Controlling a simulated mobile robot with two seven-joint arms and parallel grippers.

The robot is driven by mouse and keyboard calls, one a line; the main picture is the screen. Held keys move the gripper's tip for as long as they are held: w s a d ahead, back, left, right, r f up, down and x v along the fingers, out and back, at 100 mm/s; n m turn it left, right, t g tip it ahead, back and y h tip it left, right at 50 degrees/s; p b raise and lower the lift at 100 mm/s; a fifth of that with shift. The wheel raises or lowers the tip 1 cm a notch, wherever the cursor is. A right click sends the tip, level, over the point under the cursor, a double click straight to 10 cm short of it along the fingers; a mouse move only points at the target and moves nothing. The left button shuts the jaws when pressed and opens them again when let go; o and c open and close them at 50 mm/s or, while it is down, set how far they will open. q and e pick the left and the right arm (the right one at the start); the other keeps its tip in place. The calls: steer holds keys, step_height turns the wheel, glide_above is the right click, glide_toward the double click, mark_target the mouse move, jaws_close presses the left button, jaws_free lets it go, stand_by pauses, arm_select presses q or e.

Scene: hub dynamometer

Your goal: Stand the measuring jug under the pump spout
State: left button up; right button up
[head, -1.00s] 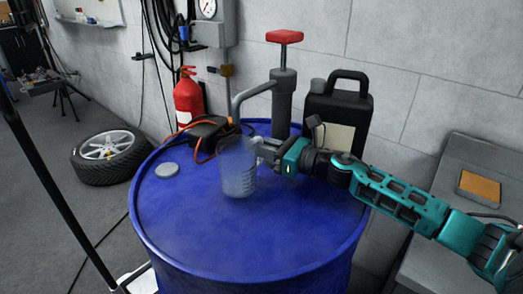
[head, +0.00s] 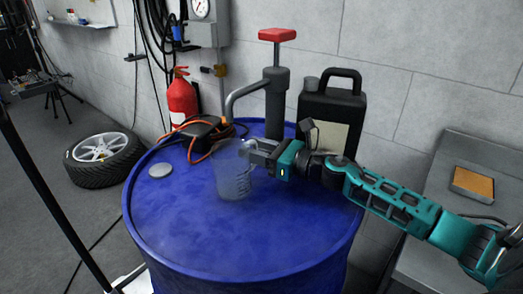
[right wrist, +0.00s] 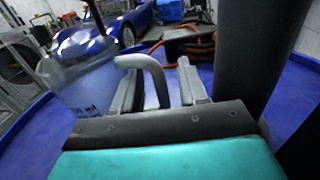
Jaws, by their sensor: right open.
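The clear measuring jug (head: 233,178) stands upright on the blue drum top, below the downturned end of the pump spout (head: 240,101). In the right wrist view the jug (right wrist: 85,85) is at the left, with its handle (right wrist: 150,66) reaching towards my fingers. My right gripper (head: 256,149) is at the handle side of the jug. In the wrist view my right gripper (right wrist: 162,90) is open, with part of the handle between its fingers. Whether a finger touches the handle I cannot tell. My left gripper is in neither view.
The blue drum (head: 180,230) has free room at its front and left. A round cap (head: 160,170) lies on it. The pump column (head: 275,100) with red handle stands behind the gripper, near a black canister (head: 330,115). Orange cable (head: 205,152) lies at the back.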

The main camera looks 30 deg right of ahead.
steer(key=shift+r, duration=0.15)
steer(key=shift+s+d, duration=0.2)
steer(key=shift+s, duration=0.15)
steer(key=b+v, duration=0.1)
steer(key=v, duration=1)
steer(key=shift+s, duration=0.1)
